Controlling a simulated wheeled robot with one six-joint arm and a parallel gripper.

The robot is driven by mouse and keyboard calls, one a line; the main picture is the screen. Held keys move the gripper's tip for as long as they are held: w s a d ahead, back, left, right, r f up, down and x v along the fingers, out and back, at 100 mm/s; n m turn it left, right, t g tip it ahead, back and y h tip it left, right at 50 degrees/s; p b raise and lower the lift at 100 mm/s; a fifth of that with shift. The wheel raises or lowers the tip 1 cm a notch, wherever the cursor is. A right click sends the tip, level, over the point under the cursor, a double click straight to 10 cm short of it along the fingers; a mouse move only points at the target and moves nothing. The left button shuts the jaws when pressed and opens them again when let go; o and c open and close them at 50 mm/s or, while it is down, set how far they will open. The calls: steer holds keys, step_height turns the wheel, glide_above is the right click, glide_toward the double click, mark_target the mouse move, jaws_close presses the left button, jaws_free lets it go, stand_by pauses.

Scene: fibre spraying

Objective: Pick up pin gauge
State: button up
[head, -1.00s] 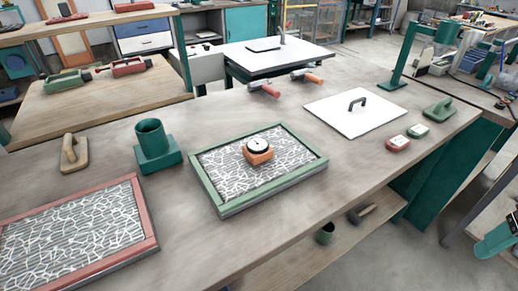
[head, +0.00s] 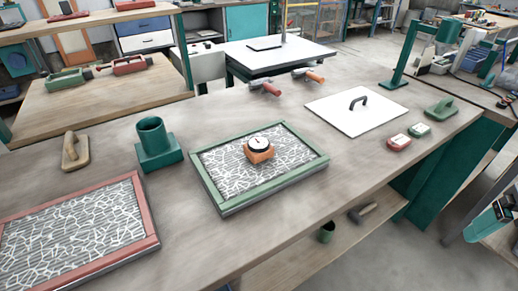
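An orange block with a round white-faced, dark-rimmed dial on top, which looks like the pin gauge (head: 260,153), rests on the green-framed panel (head: 223,207) in the middle of the bench. The panel's surface is grey with a web of white fibres. The gauge stands clear of the frame's edges and nothing touches it from above. No gripper that I can make out is in view. A teal and black part stands at the right edge, cut off by the picture; I cannot tell whether it belongs to my arm.
A red-framed fibre panel (head: 148,213) lies at the lower left. A teal cup on a square base (head: 156,150) and a wooden-handled float (head: 75,153) stand behind. A white plate with a handle (head: 345,122) and small red and green blocks lie right. Bare bench surrounds the green frame.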

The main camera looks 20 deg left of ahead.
mark_target(263, 150)
steer(key=w+a+f+n+t+y, duration=0.1)
steer(key=w+a+f+n+t, duration=0.15)
steer(key=w+a, duration=0.55)
steer(key=w+a+f+n+t+y, duration=0.1)
steer(key=w+a+f+n+t, duration=0.15)
steer(key=w+a, duration=0.65)
steer(key=a+f+n+y, duration=0.1)
steer(key=a+f+y, duration=0.1)
steer(key=a, duration=0.5)
steer(key=w+a+f+n+t+y, duration=0.1)
steer(key=a+f+n+y, duration=0.1)
steer(key=a, duration=0.5)
steer(key=w+a+f+n+y, duration=0.1)
steer(key=a+f+y, duration=0.3)
steer(key=a, duration=0.4)
steer(key=shift+w+t, duration=0.1)
steer(key=shift+t, duration=0.3)
steer(key=shift+w+a+n, duration=0.1)
steer(key=shift+a+n, duration=0.2)
steer(key=shift+a, duration=0.05)
steer(key=x, duration=0.7)
steer(key=shift+w+f, duration=0.15)
steer(key=shift+w, duration=0.05)
steer(key=c, duration=1.2)
steer(key=shift+c, duration=0.5)
